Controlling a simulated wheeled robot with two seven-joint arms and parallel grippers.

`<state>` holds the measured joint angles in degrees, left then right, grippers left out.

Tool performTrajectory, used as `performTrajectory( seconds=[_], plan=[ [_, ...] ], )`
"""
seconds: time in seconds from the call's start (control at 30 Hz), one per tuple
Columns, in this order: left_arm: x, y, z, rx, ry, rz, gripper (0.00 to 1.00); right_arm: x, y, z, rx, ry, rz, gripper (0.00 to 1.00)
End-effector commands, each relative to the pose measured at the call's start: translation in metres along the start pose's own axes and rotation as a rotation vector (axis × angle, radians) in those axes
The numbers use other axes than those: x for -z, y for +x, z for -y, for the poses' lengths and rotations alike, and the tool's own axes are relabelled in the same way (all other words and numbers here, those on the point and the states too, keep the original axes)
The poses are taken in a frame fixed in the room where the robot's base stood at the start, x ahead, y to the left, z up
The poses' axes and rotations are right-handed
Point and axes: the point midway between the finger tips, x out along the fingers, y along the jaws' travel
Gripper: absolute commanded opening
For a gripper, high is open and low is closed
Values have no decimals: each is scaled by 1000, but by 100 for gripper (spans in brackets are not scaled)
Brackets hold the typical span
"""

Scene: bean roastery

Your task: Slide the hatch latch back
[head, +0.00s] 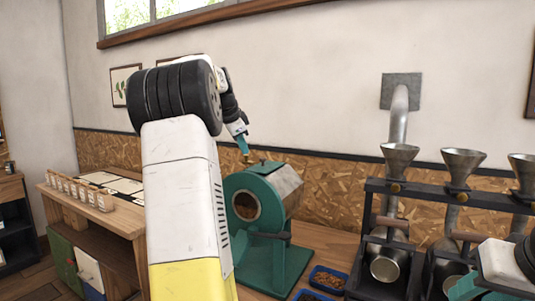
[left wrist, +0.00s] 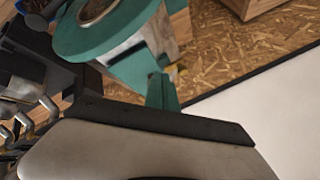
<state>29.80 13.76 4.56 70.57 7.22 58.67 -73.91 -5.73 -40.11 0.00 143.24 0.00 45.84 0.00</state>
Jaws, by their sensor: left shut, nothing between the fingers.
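A teal roaster (head: 240,207) with a round front opening and a metal drum body stands on the wooden bench. My left gripper (head: 243,145) reaches over its top from behind my raised arm, with teal fingers pointing down. The fingers are shut and empty. A small brass-coloured piece (head: 249,160) shows just below the fingertips; I cannot tell whether they touch it or whether it is the latch. In the left wrist view the shut fingers (left wrist: 162,92) appear beside the roaster (left wrist: 105,35). My right gripper (head: 468,288) is at the lower right, partly cut off.
A dark rack with metal funnels (head: 399,156) and cups (head: 388,265) stands to the right. The wall is close behind the roaster.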

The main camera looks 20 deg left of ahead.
Motion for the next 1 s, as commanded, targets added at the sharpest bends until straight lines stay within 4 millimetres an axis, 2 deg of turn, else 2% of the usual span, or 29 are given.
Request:
performTrajectory(
  seconds=[0.2,0.4,1.0],
  plan=[
    [0,-37,0,2,0,-1,0,0,0,0,0,0,0,36],
    [0,-57,0,0,0,-1,0,0,0,0,0,0,0,36],
    [1,-60,-2,-2,-2,-1,0,0,0,0,0,0,0,36]
  ],
)
